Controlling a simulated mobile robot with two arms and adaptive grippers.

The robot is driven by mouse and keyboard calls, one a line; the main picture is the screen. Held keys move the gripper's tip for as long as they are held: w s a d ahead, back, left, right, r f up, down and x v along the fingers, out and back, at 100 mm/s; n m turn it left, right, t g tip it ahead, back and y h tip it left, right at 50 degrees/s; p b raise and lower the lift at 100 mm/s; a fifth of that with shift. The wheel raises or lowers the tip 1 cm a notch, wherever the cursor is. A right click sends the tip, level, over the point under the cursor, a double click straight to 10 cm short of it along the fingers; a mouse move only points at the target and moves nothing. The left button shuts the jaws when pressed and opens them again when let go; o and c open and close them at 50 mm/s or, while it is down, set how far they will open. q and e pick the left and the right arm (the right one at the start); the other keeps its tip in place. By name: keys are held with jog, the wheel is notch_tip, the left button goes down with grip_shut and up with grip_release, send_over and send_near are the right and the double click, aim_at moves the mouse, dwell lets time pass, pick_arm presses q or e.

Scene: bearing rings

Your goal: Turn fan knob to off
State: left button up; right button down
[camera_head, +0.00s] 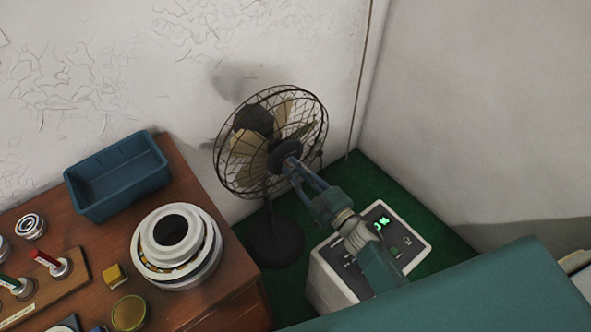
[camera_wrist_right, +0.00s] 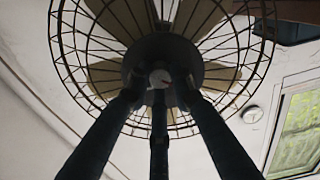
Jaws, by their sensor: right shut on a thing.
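The fan (camera_head: 247,144) stands in the corner on a dark round base (camera_head: 270,243), its wire cage tilted upward. My right gripper (camera_head: 290,164) reaches up to the dark hub at the middle of the cage. In the right wrist view, the gripper's three dark fingers (camera_wrist_right: 160,84) close around a small pale knob (camera_wrist_right: 159,76) at the hub's center. The gripper is shut on this knob. The fingers partly hide the knob, and its setting cannot be read. My left gripper is not in view.
A white box with a green display (camera_head: 382,222) stands below my right arm. The wooden table (camera_head: 225,305) at left holds a blue bin (camera_head: 118,180), a large bearing ring (camera_head: 150,240), a yellow block (camera_head: 116,276) and red and green handled tools. White walls stand behind the fan.

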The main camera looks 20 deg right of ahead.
jog(key=shift+f, duration=0.2)
jog(key=c, duration=1.5)
grip_release()
jog(key=v, duration=1.2)
jog(key=shift+r, duration=0.1)
